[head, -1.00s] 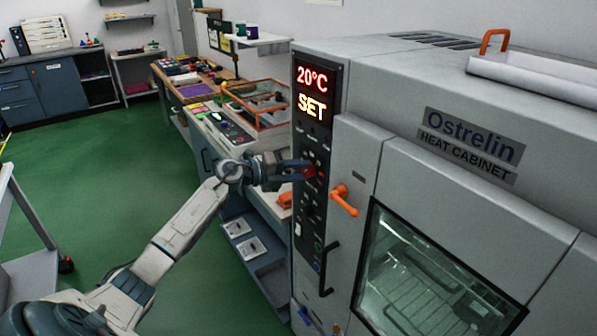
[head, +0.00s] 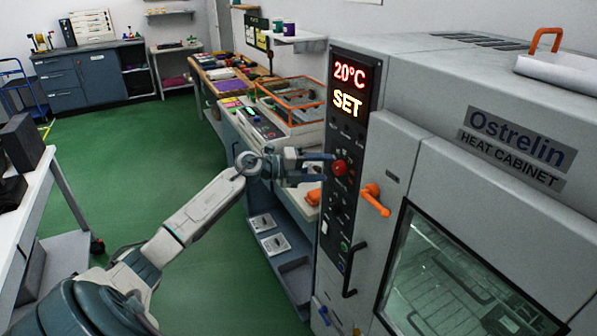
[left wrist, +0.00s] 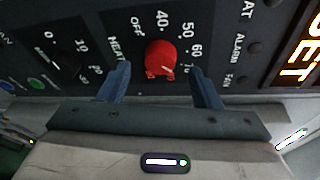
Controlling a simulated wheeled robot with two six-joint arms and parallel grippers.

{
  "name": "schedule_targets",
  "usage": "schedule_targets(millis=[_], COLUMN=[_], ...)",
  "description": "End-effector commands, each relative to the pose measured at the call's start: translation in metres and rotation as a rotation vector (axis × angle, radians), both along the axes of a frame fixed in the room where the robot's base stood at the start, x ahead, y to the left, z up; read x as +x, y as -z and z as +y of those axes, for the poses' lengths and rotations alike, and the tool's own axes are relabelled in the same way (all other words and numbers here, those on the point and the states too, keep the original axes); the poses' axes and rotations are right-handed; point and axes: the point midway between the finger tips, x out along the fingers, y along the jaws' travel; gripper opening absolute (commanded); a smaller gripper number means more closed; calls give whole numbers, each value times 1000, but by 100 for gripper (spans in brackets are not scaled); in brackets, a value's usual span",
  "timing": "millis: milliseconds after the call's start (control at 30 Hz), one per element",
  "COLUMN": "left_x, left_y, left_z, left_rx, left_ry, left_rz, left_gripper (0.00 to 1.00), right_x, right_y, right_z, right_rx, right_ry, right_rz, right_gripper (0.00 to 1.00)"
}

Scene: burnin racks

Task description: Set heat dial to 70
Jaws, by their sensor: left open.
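The heat dial is a red knob (head: 339,168) on the cabinet's dark control panel (head: 335,210), below a display (head: 349,88) reading 20°C and SET. My left gripper (head: 320,169) is open, just left of the knob and facing it. In the left wrist view the red knob (left wrist: 160,60) sits between the two spread fingers of my left gripper (left wrist: 158,72), with a gap on each side. OFF, 40, 50, 60 and a partly hidden 70 ring it. A pale mark shows at its lower right; I cannot tell its exact setting. My right gripper is out of view.
An orange handle (head: 374,201) sticks out right of the panel, and a dark bar handle (head: 354,268) is lower down. Another black dial (left wrist: 70,65) is beside the heat dial. A bench (head: 240,125) with trays stands left of the cabinet.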

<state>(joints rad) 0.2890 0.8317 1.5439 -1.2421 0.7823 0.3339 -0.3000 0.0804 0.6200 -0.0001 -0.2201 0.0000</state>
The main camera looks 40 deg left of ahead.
Motion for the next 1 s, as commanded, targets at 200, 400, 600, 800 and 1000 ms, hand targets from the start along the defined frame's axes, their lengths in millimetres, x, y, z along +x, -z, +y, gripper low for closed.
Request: schedule_targets(millis=[200, 400, 600, 800, 1000], left_x=[-26, -45, -56, -60, -60], left_y=[0, -3, -7, -9, -10], left_z=[21, 34, 43, 46, 46], left_rx=[6, 5, 3, 0, 0], left_ry=[0, 1, 1, -1, 0], left_rz=[3, 4, 3, 2, 1], left_gripper=[58, 58, 58, 58, 58], right_x=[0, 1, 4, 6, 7], right_y=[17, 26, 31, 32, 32], right_z=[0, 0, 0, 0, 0], right_rx=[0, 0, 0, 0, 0], right_ry=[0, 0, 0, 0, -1], right_rz=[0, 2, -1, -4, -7], right_gripper=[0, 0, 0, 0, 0])
